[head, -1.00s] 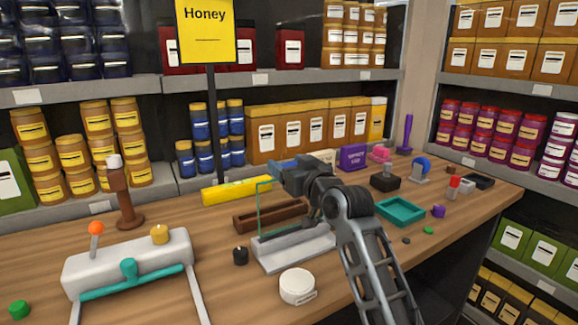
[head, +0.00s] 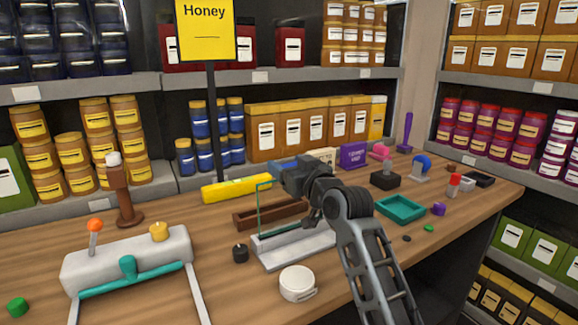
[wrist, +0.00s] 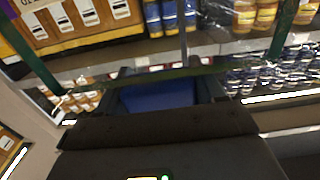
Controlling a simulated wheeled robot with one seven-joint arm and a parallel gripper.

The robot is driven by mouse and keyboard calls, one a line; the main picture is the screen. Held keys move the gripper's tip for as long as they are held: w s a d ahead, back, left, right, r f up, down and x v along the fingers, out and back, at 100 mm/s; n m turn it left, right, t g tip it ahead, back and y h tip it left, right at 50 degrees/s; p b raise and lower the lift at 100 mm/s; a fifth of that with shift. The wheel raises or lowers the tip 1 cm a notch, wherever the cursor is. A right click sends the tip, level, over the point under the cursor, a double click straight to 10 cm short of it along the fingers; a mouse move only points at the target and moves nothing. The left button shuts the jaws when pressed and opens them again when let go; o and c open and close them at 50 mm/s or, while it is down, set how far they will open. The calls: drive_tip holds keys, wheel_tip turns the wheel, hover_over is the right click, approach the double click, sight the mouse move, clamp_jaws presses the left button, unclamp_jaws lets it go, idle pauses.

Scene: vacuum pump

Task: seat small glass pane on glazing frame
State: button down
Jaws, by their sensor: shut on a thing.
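The small glass pane (head: 274,207) is clear with green edges. It stands upright above the grey glazing frame (head: 292,250), partly behind my arm in the head view. Its lower edge is close to the frame; I cannot tell whether it touches or sits in a slot. My gripper (head: 286,172) is shut on the pane near its top. In the wrist view the pane's green edge (wrist: 182,72) crosses just past my gripper's fingertips (wrist: 160,78). My arm hides the right part of the pane and some of the frame.
A brown tray (head: 262,216) lies just behind the frame. A teal tray (head: 402,208) is to the right. The white fixture with teal bar (head: 125,262) is left.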

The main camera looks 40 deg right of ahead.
drive_tip(key=shift+f+b, duration=1.3)
drive_tip(key=shift+f, duration=0.45)
idle(1.0)
drive_tip(key=shift+c, duration=0.2)
unclamp_jaws()
idle(0.3)
wheel_tip(320, 180, up, 9)
drive_tip(key=p, duration=0.7)
idle(0.7)
idle(0.5)
